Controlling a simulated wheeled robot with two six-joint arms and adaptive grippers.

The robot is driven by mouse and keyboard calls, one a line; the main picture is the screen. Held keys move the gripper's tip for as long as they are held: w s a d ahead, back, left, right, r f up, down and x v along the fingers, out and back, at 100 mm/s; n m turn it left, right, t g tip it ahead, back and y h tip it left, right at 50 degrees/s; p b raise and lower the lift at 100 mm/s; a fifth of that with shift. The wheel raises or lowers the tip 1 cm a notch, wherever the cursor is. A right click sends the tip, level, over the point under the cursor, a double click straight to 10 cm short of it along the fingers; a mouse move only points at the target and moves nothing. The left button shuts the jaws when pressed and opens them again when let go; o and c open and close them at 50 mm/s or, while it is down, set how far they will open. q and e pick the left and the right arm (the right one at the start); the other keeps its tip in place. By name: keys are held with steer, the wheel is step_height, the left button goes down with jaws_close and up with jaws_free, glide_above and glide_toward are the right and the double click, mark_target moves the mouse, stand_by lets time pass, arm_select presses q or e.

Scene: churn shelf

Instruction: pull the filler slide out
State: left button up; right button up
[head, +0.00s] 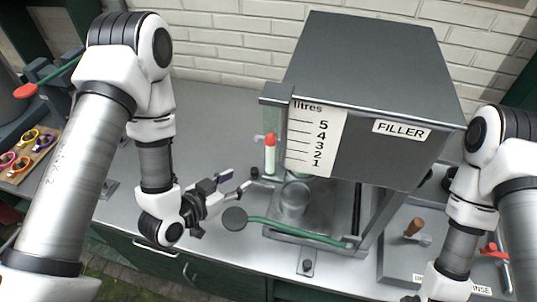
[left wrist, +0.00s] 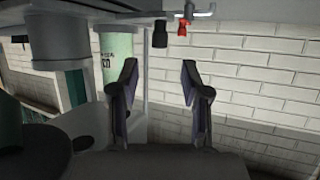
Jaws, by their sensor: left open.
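The filler (head: 385,125) is a large grey box with a FILLER label and a litres scale on its front left. A red-topped white piece (head: 270,155) stands upright beside the scale. I cannot tell for sure which part is the slide. My left gripper (head: 238,181) is open and empty, left of the filler's lower part and apart from it. In the left wrist view, its two fingers (left wrist: 160,68) stand apart, with a pale green lettered cylinder (left wrist: 115,55) behind the left finger. A black knob (left wrist: 160,34) and a red tip (left wrist: 182,28) hang above.
A green lever (head: 300,233) with a dark round end (head: 234,218) lies just in front of the left gripper. A round metal cylinder (head: 294,198) stands under the filler. Clear counter (head: 215,115) lies behind the left gripper.

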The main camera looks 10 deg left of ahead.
mark_target(254, 170)
arm_select(q)
steer(key=b+x, duration=0.1)
steer(key=x, duration=0.7)
steer(key=shift+w+d, duration=0.2)
steer(key=shift+w, duration=0.1)
steer(key=shift+s+a+r, duration=0.1)
steer(key=shift+s, duration=0.2)
jaws_close()
